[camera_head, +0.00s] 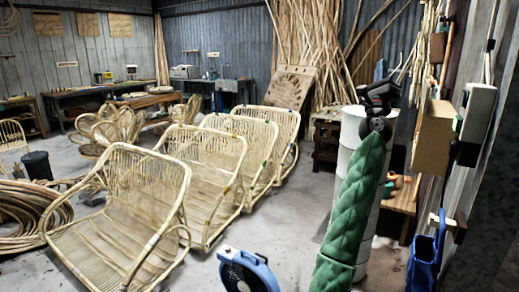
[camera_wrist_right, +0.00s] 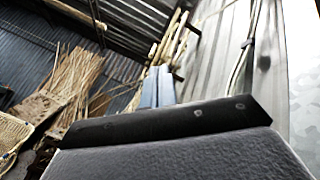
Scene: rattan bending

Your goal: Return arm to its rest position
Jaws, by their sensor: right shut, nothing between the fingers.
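My right arm, in a green quilted sleeve, rises in the right half of the head view. Its dark wrist and right gripper (camera_head: 380,72) are at the top, pointing up. In the right wrist view two blue-grey fingers (camera_wrist_right: 157,88) stand side by side, shut, with nothing held between them. Part of the gripper's base is hidden behind a dark edge there. My left gripper is not in view.
Several rattan chairs (camera_head: 125,215) stand in a row at left and centre. A white cylinder (camera_head: 349,140) is close behind my right arm. Wall-mounted boxes (camera_head: 432,140) are to its right. A blue fan (camera_head: 246,270) stands at the bottom. Rattan poles (camera_head: 308,45) lean at the back.

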